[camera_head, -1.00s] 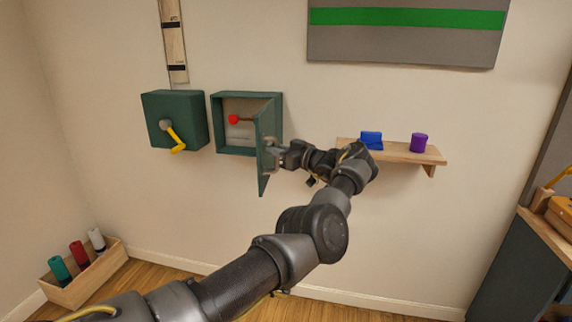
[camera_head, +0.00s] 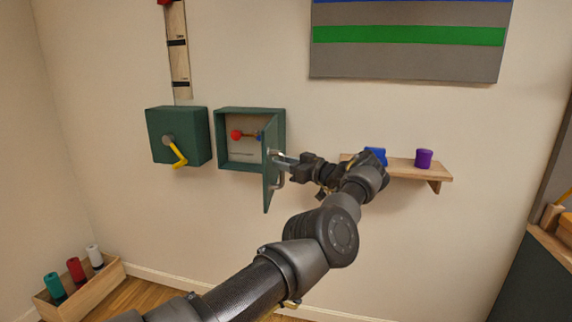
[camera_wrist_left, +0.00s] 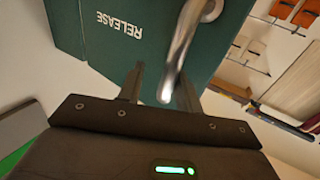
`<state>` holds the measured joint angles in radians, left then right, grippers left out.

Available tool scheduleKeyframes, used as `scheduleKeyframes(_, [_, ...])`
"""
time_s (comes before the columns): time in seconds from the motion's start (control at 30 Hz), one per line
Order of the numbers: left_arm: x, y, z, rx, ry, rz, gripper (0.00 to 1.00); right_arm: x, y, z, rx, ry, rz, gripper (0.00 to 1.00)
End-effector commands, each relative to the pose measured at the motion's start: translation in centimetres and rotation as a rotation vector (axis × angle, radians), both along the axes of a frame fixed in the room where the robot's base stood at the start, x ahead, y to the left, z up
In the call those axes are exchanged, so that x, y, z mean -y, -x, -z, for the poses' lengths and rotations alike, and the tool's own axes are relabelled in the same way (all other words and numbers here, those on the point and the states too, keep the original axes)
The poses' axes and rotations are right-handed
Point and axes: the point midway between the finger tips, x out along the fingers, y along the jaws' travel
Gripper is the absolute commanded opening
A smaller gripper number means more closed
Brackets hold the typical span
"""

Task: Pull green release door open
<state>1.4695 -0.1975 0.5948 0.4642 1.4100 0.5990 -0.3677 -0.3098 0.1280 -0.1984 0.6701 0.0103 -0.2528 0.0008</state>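The green release door (camera_head: 270,165) stands swung out from its wall box (camera_head: 250,112), roughly square to the wall. Its outer face shows upside-down white "RELEASE" lettering in the left wrist view (camera_wrist_left: 75,30). A metal bar handle (camera_head: 279,178) sits on that face. In the left wrist view the handle (camera_wrist_left: 182,45) reaches down between the two fingers of my left gripper (camera_wrist_left: 160,92). The fingers are apart, with a visible gap beside the handle. In the head view my left gripper (camera_head: 286,162) is right of the door at the handle. My right gripper is not in view.
Inside the box is a red-knobbed lever (camera_head: 237,135). A closed green box (camera_head: 180,137) with a yellow-handled lever (camera_head: 178,156) is left of it. A wooden shelf (camera_head: 405,171) with blue and purple items is close on the right. A wooden crate (camera_head: 95,290) stands low left.

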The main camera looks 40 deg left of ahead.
Motion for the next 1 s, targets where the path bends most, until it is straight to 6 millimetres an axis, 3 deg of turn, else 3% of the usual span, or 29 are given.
scheduleKeyframes(0.37, [1.1,0.0,0.3,-0.002,0.003,0.002,0.35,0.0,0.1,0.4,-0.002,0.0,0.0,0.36])
scheduleKeyframes(0.7, [7.5,0.4,0.3,0.0,0.005,0.003,0.35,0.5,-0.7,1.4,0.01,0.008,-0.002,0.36])
scheduleKeyframes(1.0, [10.5,0.6,0.2,-0.001,0.002,0.0,0.35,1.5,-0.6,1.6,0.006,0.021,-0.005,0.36])
